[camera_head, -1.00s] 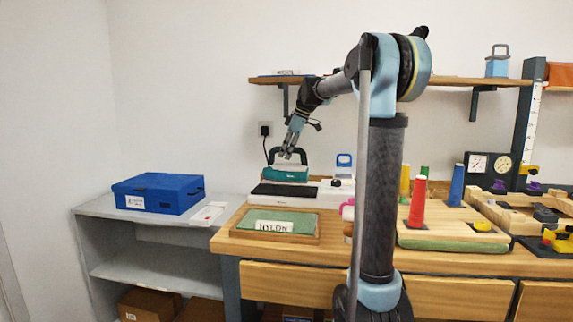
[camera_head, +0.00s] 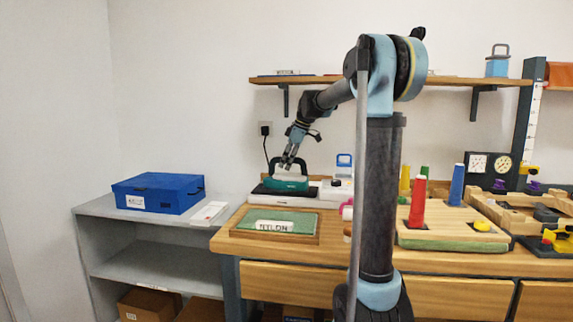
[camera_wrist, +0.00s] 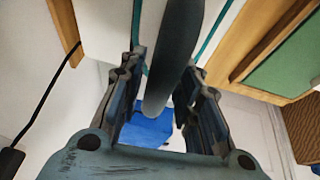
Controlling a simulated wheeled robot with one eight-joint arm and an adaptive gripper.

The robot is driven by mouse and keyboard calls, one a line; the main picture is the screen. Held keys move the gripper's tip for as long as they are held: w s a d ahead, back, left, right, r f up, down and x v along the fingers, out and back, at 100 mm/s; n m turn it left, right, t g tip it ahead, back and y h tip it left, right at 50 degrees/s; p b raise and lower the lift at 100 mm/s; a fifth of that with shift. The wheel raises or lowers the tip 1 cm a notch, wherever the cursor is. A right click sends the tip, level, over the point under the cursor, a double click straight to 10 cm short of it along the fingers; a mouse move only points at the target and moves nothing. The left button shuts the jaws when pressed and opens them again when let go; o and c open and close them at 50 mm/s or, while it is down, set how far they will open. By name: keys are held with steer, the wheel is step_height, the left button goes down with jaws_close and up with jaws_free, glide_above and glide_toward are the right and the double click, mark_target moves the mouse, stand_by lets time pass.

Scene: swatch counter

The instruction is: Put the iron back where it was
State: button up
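The iron (camera_head: 288,184) is teal with a black loop handle. It stands upright at the left end of the white board, over the black pad (camera_head: 262,190); I cannot tell whether its base touches the pad. My gripper (camera_head: 287,163) reaches down from above, its fingers on either side of the handle. The iron's lower body is mostly out of the wrist view.
A framed green NYLON swatch (camera_head: 275,226) lies in front. A blue box (camera_head: 158,193) stands on the grey shelf unit at left. A black cord hangs from the wall socket (camera_head: 265,129) behind the iron. Thread cones, the red one (camera_head: 418,200) among them, stand at right.

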stand_by(0.3)
steer(key=v, duration=1.2)
steer(key=shift+s, duration=0.1)
